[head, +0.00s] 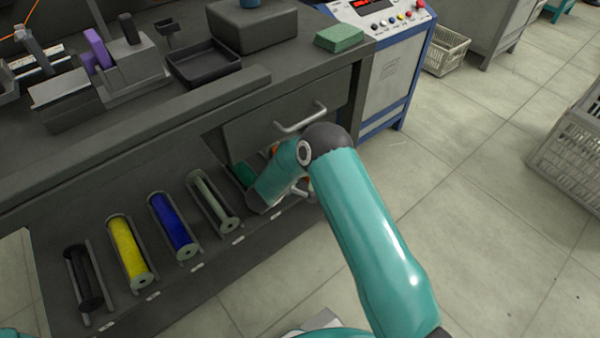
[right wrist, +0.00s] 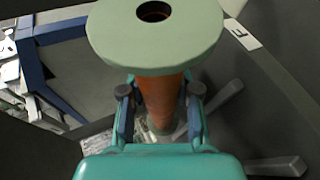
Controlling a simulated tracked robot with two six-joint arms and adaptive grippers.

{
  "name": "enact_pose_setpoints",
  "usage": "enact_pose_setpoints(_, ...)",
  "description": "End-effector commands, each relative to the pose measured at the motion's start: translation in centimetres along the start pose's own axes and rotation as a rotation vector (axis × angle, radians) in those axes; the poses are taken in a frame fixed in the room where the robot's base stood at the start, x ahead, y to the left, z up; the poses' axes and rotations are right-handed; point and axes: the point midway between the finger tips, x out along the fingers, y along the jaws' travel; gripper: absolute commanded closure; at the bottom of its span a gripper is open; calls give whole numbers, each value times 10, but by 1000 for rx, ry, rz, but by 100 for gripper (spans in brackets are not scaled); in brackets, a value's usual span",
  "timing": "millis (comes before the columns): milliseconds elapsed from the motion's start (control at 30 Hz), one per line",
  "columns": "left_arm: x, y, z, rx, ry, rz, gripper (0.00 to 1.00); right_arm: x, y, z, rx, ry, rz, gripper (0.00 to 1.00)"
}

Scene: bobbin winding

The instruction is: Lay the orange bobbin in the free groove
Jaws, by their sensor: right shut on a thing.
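The orange bobbin (right wrist: 160,98) has pale green end flanges and stands end-on to the camera in the right wrist view. My right gripper (right wrist: 159,110) is shut on its orange middle. In the head view my right arm hides most of this gripper, and only small orange patches (head: 274,150) show by it under the drawer. Grooves on the low shelf hold a black bobbin (head: 84,279), a yellow bobbin (head: 127,250), a blue bobbin (head: 174,226) and a thin grey-green one (head: 213,200). My arm covers the shelf's right end, so I cannot tell which groove is free. My left gripper is out of view.
A drawer with a metal handle (head: 301,119) overhangs the shelf's right end, close to my arm. Grey bars (right wrist: 216,106) lie beyond the bobbin in the right wrist view. A blue-framed cabinet (head: 392,82) stands to the right. The floor (head: 470,215) there is clear.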

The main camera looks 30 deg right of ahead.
Motion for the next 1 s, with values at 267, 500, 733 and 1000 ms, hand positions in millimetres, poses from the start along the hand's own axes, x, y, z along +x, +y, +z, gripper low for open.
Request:
enact_pose_setpoints(267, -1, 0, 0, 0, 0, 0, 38, 0, 0, 0, -1, -1, -1, 49)
enact_pose_setpoints(500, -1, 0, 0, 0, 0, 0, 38, 0, 0, 0, 0, 0, -1, 44)
enact_pose_setpoints(733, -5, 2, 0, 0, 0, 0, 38, -9, 2, -1, -1, 2, -1, 44)
enact_pose_setpoints(1000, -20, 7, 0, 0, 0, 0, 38, -56, 4, -2, -3, 5, -1, 44)
